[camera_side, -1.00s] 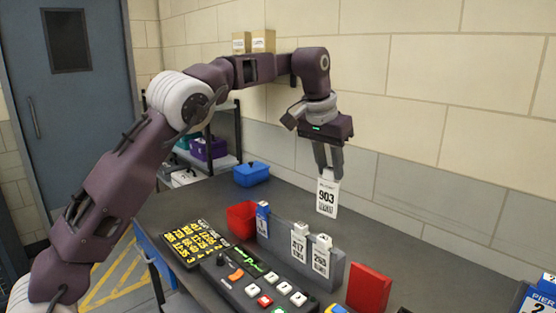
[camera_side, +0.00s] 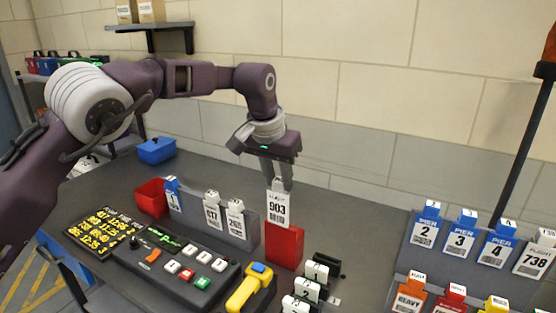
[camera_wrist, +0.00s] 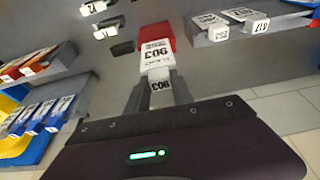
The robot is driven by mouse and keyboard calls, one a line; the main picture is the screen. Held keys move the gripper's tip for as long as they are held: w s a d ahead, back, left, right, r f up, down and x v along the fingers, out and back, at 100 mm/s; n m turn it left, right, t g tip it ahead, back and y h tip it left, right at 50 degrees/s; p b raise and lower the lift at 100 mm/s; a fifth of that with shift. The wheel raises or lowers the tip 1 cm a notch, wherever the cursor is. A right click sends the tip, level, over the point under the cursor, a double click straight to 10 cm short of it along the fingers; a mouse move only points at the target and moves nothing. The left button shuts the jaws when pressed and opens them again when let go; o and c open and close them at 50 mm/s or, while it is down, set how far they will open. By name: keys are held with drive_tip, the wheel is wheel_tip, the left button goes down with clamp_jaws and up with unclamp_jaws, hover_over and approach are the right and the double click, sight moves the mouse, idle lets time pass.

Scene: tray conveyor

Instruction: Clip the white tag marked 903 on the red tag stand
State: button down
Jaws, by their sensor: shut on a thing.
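My gripper (camera_side: 279,184) is shut on the top of the white tag marked 903 (camera_side: 277,209), which hangs upright below the fingers. The red tag stand (camera_side: 285,249) is a plain upright red block on the dark table. In the side view the tag's lower edge overlaps the stand's top edge; I cannot tell whether they touch. In the wrist view the tag (camera_wrist: 156,56) is between my fingertips, and the red stand (camera_wrist: 157,32) shows just beyond it, partly hidden by the tag.
A grey rack (camera_side: 254,232) with white tags and a blue tag stands left of the red stand. Black clips with white tags (camera_side: 316,271) are at front right. A grey board of pier tags (camera_side: 409,251) is at right. A button panel (camera_side: 190,272) lies in front.

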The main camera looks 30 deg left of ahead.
sight(277, 208)
drive_tip(key=shift+f, duration=4.85)
drive_tip(key=c, duration=1)
unclamp_jaws()
